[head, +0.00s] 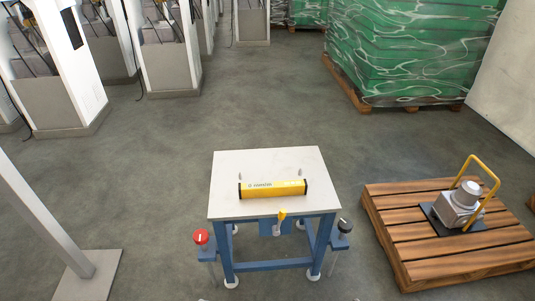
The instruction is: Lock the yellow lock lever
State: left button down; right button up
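A small yellow lever (282,215) sits at the front edge of a blue-legged table, just below the pale tabletop (230,208). It tilts slightly, its upper end leaning right, on a blue bracket (268,228). I cannot tell from this view whether it is locked. A yellow bar with black ends (273,189) lies across the tabletop behind it. A red knob (201,238) is on a blue side bracket at the left and a black knob (345,226) on one at the right. Neither of my grippers is in view.
A wooden pallet (410,238) with a grey machine (459,205) and yellow hoop stands at the right. A grey post (45,215) rises at the left. White machines (170,60) and green wrapped stacks (410,50) stand behind. Floor around the table is mostly clear.

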aim_at(282, 214)
jog(key=k, duration=0.5)
jog(key=u, duration=0.85)
jog(key=i, duration=0.9)
jog(key=z, duration=1.75)
